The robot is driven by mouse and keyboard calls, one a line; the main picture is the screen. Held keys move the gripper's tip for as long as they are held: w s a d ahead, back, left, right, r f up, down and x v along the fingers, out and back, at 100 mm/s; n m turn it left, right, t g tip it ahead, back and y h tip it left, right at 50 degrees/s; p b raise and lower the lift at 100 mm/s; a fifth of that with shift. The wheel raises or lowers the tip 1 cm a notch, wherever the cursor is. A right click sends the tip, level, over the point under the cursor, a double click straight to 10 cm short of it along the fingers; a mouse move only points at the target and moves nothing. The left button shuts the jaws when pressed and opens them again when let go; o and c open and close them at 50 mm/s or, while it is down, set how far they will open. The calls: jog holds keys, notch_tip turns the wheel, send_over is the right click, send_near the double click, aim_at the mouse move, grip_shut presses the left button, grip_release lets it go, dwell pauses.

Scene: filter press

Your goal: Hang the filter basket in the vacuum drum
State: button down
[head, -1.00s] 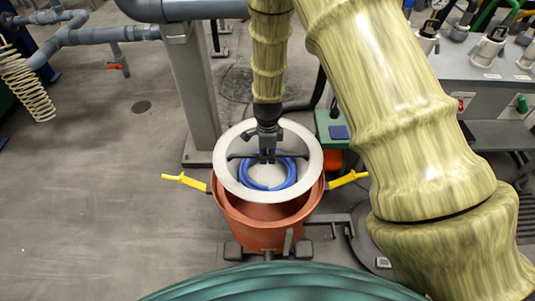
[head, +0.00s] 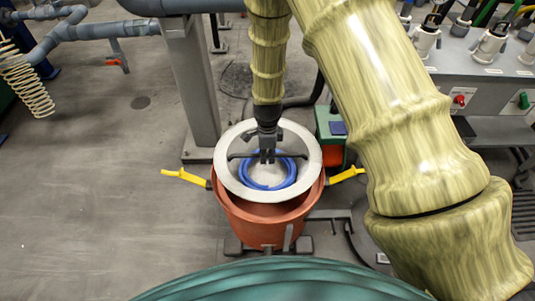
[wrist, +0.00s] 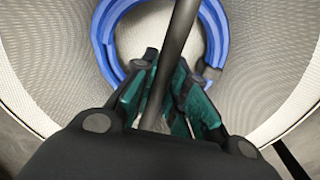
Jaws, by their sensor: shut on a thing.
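The filter basket (head: 235,188) is a pale round mesh basket with a wide light rim and a dark bar across its mouth. A blue ring of hose lies inside it, and also shows in the wrist view (wrist: 108,30). My gripper (head: 267,158) points down into the basket's mouth, shut on the dark bar (wrist: 180,35). The vacuum drum (head: 262,225) is orange-red with yellow handles at left and right. The basket sits at its mouth, set toward the back, with the drum's inside showing along the front. Whether the basket's rim touches the drum is hidden.
A grey steel post (head: 190,90) stands close behind the drum at left. A green box (head: 328,125) stands behind at right. A grey bench with valves (head: 490,90) is at the far right. The floor at left (head: 90,200) is clear.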

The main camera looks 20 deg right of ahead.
aim_at(267, 176)
jog(key=shift+f+b, duration=1.9)
jog(key=shift+f, duration=4.2)
jog(key=c, duration=1.3)
grip_release()
jog(key=shift+c, duration=0.2)
jog(key=shift+f, duration=0.1)
notch_tip(267, 176, up, 12)
jog(key=shift+r, duration=0.1)
